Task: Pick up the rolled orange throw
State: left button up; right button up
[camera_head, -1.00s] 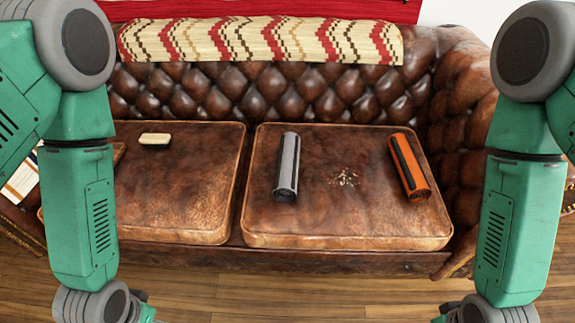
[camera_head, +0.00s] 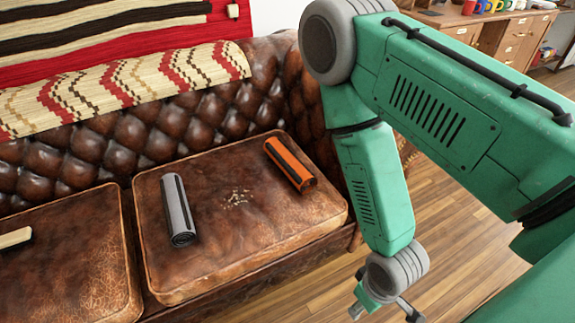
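The rolled orange throw (camera_head: 290,164), orange with a dark stripe along it, lies on the right seat cushion of the brown leather sofa, near the cushion's back right part. Nothing touches it. My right gripper (camera_head: 384,313) hangs in front of the sofa at the bottom edge of the view, well below and to the right of the throw. Its fingers look spread apart and empty, with the tips partly cut off by the frame. My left gripper is out of view.
A grey roll (camera_head: 179,210) lies on the same cushion, left of the throw, with crumbs (camera_head: 237,198) between them. A cream block (camera_head: 14,238) sits on the left cushion. The tufted backrest and armrest rise behind. A desk with mugs (camera_head: 485,8) stands far right.

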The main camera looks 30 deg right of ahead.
aim_at(297, 174)
jog(key=i+l+z, duration=0.1)
jog(key=l, duration=0.35)
jog(key=i+l, duration=0.2)
jog(key=l, duration=0.2)
jog(key=i+l+z, duration=0.15)
jog(key=l, duration=0.25)
jog(key=i+l, duration=0.15)
jog(key=l, duration=0.25)
jog(key=i+l+z, duration=0.15)
jog(key=l, duration=0.25)
jog(key=i+l+z, duration=0.1)
jog(key=l, duration=0.3)
jog(key=i, duration=0.1)
